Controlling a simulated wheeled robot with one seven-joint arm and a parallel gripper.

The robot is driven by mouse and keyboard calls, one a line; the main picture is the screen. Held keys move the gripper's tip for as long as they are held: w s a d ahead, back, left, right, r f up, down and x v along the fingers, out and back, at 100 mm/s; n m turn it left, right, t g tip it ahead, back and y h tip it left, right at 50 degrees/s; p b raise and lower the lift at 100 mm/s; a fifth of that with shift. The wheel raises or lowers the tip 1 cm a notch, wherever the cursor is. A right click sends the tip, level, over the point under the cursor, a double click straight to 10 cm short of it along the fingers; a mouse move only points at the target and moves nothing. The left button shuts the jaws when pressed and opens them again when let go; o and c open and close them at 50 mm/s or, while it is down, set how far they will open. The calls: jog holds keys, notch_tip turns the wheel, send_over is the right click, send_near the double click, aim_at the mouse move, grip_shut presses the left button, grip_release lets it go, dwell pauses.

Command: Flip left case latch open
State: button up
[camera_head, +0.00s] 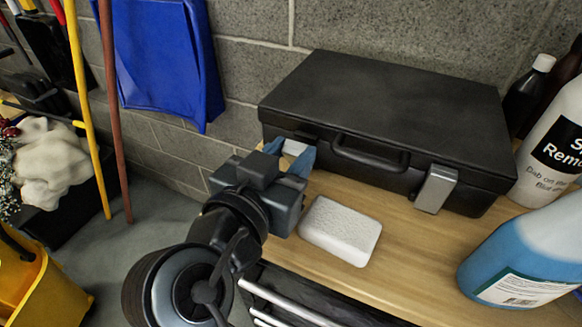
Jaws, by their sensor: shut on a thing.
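A black case (395,105) lies closed on the wooden shelf, its handle (368,155) facing front. The right latch (436,189) is a silver metal plate on the case's front. The left latch (295,146) shows as a light patch at the left of the case's front, partly hidden by my fingers. My gripper (291,153) reaches up from below with its blue fingertips on either side of the left latch, shut on it. Whether the left latch has swung from its place cannot be told.
A white sponge-like pad (340,230) lies on the wooden shelf (420,260) just right of my gripper. A blue-liquid bottle (525,255) and a white remover bottle (555,150) stand at the right. A block wall is behind the case.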

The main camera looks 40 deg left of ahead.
jog(key=shift+s+f, duration=0.1)
dwell(0.3)
jog(key=o, duration=1)
jog(key=shift+o, duration=0.2)
jog(key=shift+b+v, duration=0.75)
jog(key=shift+v, duration=3.2)
jog(key=shift+d+f, duration=0.1)
